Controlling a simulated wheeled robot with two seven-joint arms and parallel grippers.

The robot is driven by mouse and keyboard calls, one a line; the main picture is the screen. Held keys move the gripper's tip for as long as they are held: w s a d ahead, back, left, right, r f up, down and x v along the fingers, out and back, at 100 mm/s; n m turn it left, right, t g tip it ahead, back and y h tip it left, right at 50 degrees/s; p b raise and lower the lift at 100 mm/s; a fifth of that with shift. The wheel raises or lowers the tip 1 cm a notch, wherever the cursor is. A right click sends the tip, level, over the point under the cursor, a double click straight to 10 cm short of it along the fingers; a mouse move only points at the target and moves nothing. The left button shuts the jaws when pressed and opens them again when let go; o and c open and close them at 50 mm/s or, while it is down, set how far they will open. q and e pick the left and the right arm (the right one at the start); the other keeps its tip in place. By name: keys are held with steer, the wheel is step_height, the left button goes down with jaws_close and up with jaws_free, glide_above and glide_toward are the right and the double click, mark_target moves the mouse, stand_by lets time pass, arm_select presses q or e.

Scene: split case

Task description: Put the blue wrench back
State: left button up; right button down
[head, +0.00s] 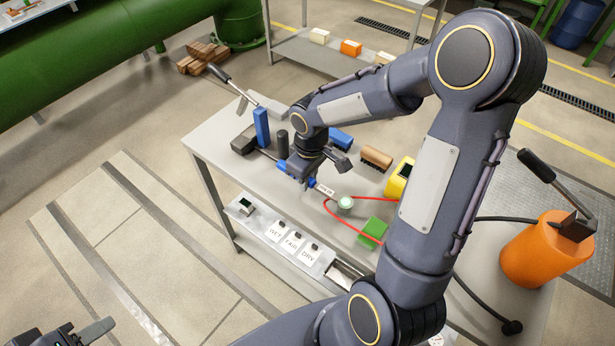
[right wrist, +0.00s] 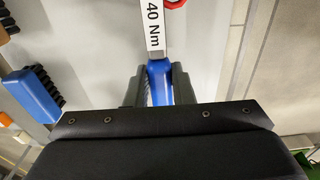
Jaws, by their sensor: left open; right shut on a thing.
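The blue wrench (head: 311,182) is in the grip of my right gripper (head: 299,178) over the workbench. In the right wrist view its blue handle (right wrist: 160,76) sits between the two dark fingers. A white label reading 40 Nm (right wrist: 155,22) lies along the wrench beyond the fingers. In the head view my gripper hides part of the wrench, and I cannot tell whether the wrench touches the bench. My left gripper (head: 78,334) is open at the bottom left, away from the bench, with nothing visible in it.
On the workbench (head: 215,140) stand an upright blue block (head: 261,127), a blue brush (head: 340,138), a brown brush (head: 377,157), a yellow device (head: 399,179) and a green block (head: 373,232).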

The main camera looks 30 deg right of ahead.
steer(key=shift+f+b, duration=0.6)
steer(key=shift+f, duration=0.1)
steer(key=c, duration=1.2)
jaws_free()
steer(key=shift+r, duration=0.1)
steer(key=shift+o, duration=0.6)
steer(key=o, duration=0.4)
steer(key=shift+s+r+p, duration=0.1)
steer(key=shift+r+p, duration=0.3)
steer(key=shift+r, duration=2.5)
